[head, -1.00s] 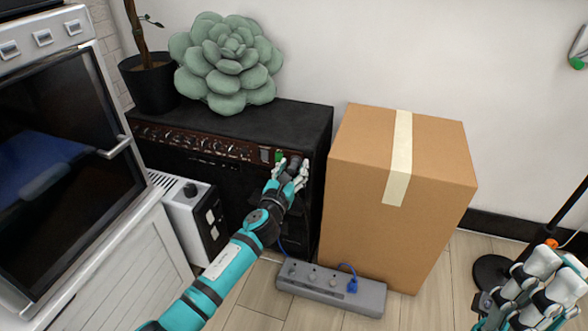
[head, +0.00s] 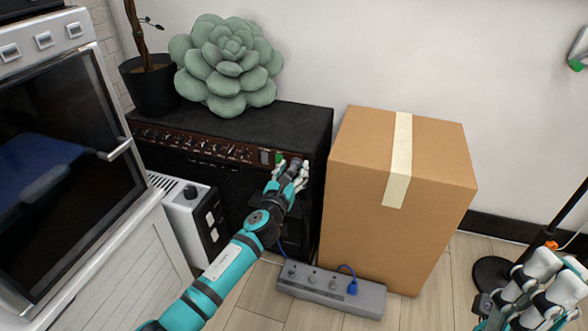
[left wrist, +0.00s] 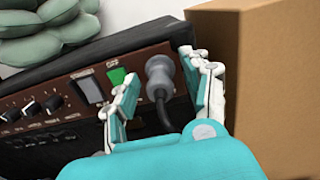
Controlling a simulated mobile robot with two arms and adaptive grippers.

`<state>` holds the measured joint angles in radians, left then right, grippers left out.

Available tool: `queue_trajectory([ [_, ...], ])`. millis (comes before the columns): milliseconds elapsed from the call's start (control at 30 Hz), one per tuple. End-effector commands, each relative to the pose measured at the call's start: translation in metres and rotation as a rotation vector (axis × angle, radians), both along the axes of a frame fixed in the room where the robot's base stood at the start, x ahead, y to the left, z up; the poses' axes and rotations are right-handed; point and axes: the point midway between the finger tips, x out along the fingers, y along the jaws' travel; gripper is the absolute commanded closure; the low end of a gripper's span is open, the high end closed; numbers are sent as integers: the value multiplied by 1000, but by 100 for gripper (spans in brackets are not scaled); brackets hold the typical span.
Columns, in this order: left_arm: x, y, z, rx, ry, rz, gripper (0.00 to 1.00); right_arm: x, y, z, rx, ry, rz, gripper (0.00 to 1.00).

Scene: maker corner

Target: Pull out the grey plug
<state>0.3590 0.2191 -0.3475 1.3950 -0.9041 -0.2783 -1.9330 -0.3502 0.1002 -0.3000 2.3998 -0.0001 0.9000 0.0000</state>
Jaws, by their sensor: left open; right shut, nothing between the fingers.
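The grey plug (left wrist: 159,74) sits in the right end of the amplifier's control panel (left wrist: 50,99), with a dark cable hanging down from it. In the head view the plug (head: 296,162) is partly covered by my gripper. My left gripper (head: 292,174) is open at the panel. In the left wrist view its fingers (left wrist: 160,80) stand on either side of the plug, with gaps visible, so it is not gripped. My right gripper (head: 528,292) is shut and empty at the lower right.
A cardboard box (head: 400,160) stands close to the amplifier's right side. A power strip (head: 330,290) with a blue plug (head: 352,287) lies on the floor. A green succulent cushion (head: 226,65) and a plant pot (head: 150,85) are on the amplifier. A white heater (head: 188,220) is at left.

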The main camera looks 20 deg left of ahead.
Motion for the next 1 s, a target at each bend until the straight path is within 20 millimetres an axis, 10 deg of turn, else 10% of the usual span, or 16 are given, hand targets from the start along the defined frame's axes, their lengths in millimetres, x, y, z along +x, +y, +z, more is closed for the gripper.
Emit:
queue_trajectory([
  [467,0,-1,0,-1,0,0,52,0,0,2,0,0,0,100],
  [833,0,-1,0,-1,0,-1,98,0,0,2,0,-1,0,100],
  [1000,0,-1,0,-1,0,-1,100,0,0,2,0,-1,0,100],
])
